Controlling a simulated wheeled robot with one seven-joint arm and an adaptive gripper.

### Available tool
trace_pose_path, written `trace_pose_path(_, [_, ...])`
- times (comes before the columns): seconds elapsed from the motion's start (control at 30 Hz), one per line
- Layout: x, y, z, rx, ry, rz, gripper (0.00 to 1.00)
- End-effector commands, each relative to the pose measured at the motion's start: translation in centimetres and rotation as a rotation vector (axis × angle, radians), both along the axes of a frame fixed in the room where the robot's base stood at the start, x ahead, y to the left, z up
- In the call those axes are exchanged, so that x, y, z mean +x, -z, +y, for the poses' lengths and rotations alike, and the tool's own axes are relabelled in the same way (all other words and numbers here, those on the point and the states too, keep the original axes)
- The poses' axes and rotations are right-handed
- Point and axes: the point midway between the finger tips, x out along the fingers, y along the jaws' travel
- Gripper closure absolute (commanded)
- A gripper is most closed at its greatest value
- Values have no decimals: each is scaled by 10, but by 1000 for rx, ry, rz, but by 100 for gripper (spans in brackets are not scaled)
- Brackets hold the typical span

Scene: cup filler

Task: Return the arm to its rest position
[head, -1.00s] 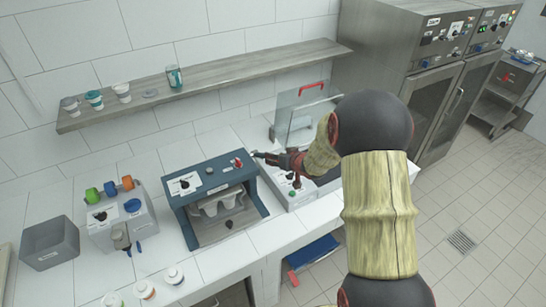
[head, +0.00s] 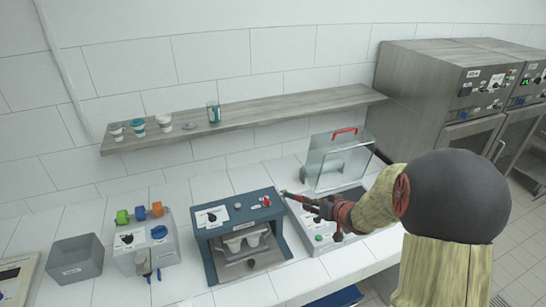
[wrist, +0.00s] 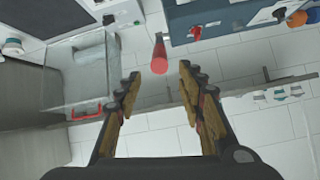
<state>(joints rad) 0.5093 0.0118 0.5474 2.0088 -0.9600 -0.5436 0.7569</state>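My gripper (head: 303,201) is beside the right top corner of the blue-framed filling machine (head: 213,235) in the head view. Its fingers (wrist: 159,74) are spread apart in the wrist view, with nothing held between them. My arm reaches in from the lower right of the head view.
A clear cover (head: 335,160) with a red handle stands raised behind my gripper. A shelf (head: 270,112) with several cups runs along the wall. A grey bin (head: 76,259) and a dispenser with coloured knobs (head: 144,242) stand left. Steel ovens (head: 437,95) are at right.

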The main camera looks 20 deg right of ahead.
Motion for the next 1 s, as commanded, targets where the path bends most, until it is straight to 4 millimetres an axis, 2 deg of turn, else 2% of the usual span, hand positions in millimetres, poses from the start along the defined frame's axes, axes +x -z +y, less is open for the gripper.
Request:
trace_pose_path(0.13, [-1, 1, -1, -20, -10, 4, 61])
trace_pose_path(0.27, [-16, 21, -19, -109, 10, 94, 61])
trace_pose_path(0.37, [-50, 50, -41, -173, 72, 240, 61])
trace_pose_path(0.4, [-68, 55, -50, -199, 104, 304, 61])
trace_pose_path(0.47, [-96, 56, -60, -233, 151, 397, 61])
trace_pose_path(0.57, [-141, 56, -56, -264, 199, 535, 61])
trace_pose_path(0.67, [-185, 53, -30, -260, 214, 648, 61])
trace_pose_path(0.8, [-238, 52, 28, -214, 175, 744, 61])
trace_pose_path(1.0, [-291, 57, 109, -137, 73, 751, 61])
